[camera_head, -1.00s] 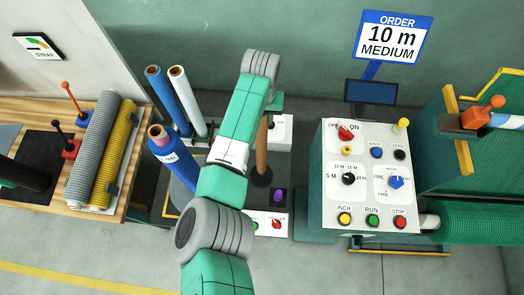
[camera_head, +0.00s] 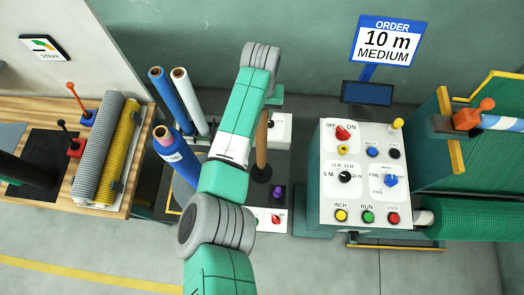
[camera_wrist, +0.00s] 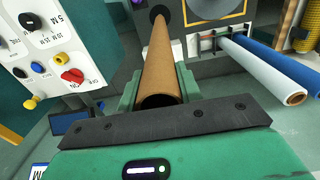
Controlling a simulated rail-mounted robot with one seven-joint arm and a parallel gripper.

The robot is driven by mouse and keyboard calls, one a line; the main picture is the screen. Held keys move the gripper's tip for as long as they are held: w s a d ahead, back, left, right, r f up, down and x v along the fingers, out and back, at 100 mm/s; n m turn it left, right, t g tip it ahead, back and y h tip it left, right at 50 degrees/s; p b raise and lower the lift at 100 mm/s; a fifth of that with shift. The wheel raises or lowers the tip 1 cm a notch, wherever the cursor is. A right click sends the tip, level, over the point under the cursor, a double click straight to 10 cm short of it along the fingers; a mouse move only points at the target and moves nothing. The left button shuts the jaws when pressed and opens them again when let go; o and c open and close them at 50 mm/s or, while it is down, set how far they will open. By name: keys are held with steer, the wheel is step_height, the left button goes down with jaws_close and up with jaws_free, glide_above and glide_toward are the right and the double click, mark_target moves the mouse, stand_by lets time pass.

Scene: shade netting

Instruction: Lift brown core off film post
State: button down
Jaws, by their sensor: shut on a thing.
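The brown core (camera_head: 262,142) is a long upright cardboard tube, partly hidden by my arm in the head view. Its lower end meets a round black base (camera_head: 261,174); I cannot tell whether any post is inside it. In the wrist view the core (camera_wrist: 164,62) runs from its open near end between my jaws to the dark base (camera_wrist: 158,14). My gripper (camera_wrist: 158,92) is shut on the core near its upper end. In the head view the gripper is mostly hidden behind my arm, with a green part showing.
Blue and white film rolls (camera_head: 186,98) stand left of the core, with a larger blue roll (camera_head: 172,150) in front. A purple knob (camera_head: 277,192) sits close to the base. A control console (camera_head: 370,175) stands to the right. A bench (camera_head: 140,160) with netting rolls is at left.

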steer(key=shift+r+p, duration=1.1)
steer(key=shift+r, duration=0.9)
